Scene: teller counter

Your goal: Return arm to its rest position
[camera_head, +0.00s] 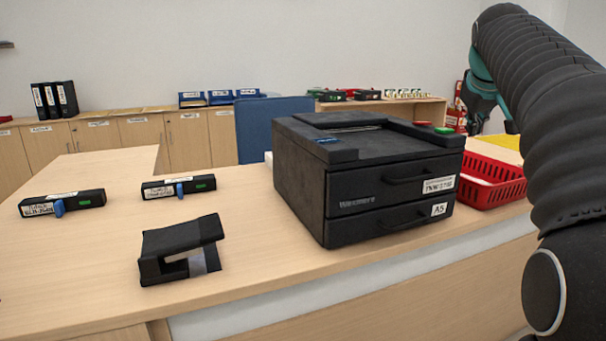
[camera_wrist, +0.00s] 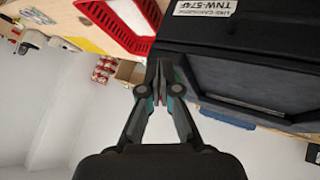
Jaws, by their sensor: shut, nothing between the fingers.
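My gripper (camera_wrist: 162,75) shows in the wrist view with its fingertips together and nothing between them. In the head view, my arm (camera_head: 560,130) rises along the right side and bends over at the top. My gripper is mostly hidden behind the arm there. The black machine (camera_head: 350,175) stands on the counter to the left of the arm, with both drawers closed.
A red basket (camera_head: 490,185) stands right of the machine and shows in the wrist view (camera_wrist: 125,35). A black punch-like device (camera_head: 180,250) and two small labelled black devices (camera_head: 62,203) (camera_head: 178,188) lie on the counter (camera_head: 110,285). A blue chair (camera_head: 262,125) stands behind.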

